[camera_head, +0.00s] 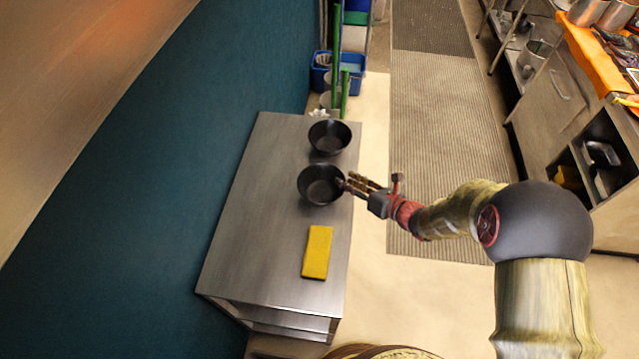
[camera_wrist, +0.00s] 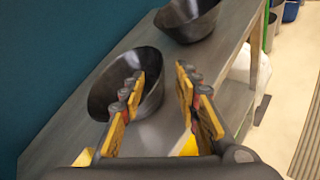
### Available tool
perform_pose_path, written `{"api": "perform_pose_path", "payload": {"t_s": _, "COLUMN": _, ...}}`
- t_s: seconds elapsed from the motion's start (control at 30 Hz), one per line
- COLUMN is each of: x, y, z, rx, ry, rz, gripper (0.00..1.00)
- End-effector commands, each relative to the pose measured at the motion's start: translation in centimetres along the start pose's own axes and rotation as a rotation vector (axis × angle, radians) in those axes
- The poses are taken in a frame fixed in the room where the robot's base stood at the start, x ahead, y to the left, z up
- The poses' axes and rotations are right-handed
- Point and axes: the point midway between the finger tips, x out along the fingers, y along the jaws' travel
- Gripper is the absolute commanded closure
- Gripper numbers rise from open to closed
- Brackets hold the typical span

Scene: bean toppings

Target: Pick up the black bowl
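Two black bowls stand on a steel table: the nearer bowl (camera_head: 321,185) and the farther bowl (camera_head: 329,137). In the wrist view the nearer bowl (camera_wrist: 108,88) is ahead and to the left, and the farther bowl (camera_wrist: 188,20) is at the top. My gripper (camera_head: 347,181) is at the right rim of the nearer bowl. In the wrist view its fingers (camera_wrist: 161,78) are apart, with the bowl's right rim appearing between them. The left finger covers part of the bowl. I cannot tell whether a finger touches it.
The steel table (camera_head: 260,240) stands beside a teal wall (camera_head: 150,170). A yellow block (camera_head: 317,252) lies on the table, nearer than the bowls. A blue bin (camera_head: 351,80) and green posts stand beyond the table. The floor right of the table is clear around a ribbed mat (camera_head: 440,150).

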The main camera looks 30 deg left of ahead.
Motion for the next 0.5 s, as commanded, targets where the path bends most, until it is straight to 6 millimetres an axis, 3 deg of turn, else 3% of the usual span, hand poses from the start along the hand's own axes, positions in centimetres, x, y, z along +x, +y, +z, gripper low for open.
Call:
{"api": "perform_pose_path", "payload": {"t_s": 0.3, "x": 4.4, "y": 0.3, "z": 0.1, "rx": -0.004, "ry": 0.000, "rz": 0.003, "gripper": 0.68}}
{"api": "perform_pose_path", "payload": {"t_s": 0.5, "x": 5.3, "y": 0.2, "z": 0.2, "rx": -0.003, "ry": -0.001, "rz": 0.001, "gripper": 0.68}}
